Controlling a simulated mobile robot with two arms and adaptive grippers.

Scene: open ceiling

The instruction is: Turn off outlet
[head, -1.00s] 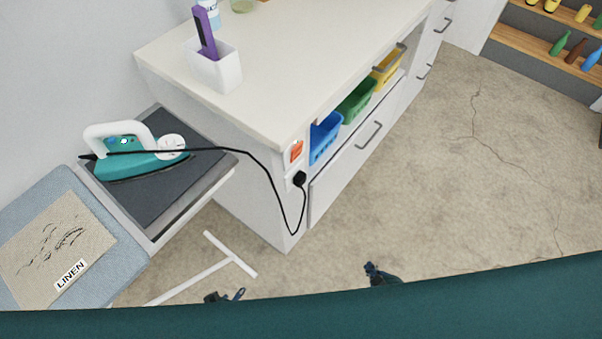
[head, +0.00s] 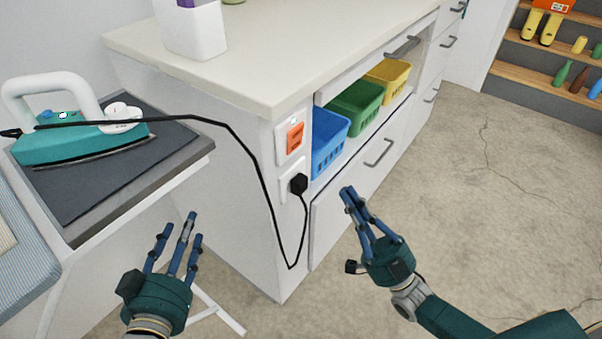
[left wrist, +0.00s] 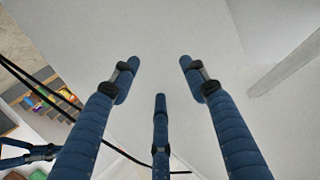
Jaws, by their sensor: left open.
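The outlet is on the end face of the white cabinet. Its upper plate carries an orange rocker switch (head: 294,138). Below it, a black plug (head: 298,184) sits in the socket plate, with its cord running to the teal iron (head: 75,140). My left gripper (head: 181,229) is open and empty, left of and lower than the outlet. The left wrist view shows its spread fingers (left wrist: 160,75) facing a pale surface. My right gripper (head: 355,197) is right of the outlet in front of the lower drawer, with nothing visible in it; its fingers look close together, and their opening is unclear.
The iron rests on a grey board (head: 120,180) at left. The cord hangs in a loop beside the outlet. Blue (head: 328,140), green (head: 357,106) and yellow (head: 388,80) baskets fill the cabinet shelf. A white holder (head: 192,32) stands on the countertop (head: 270,50). Floor at right is clear.

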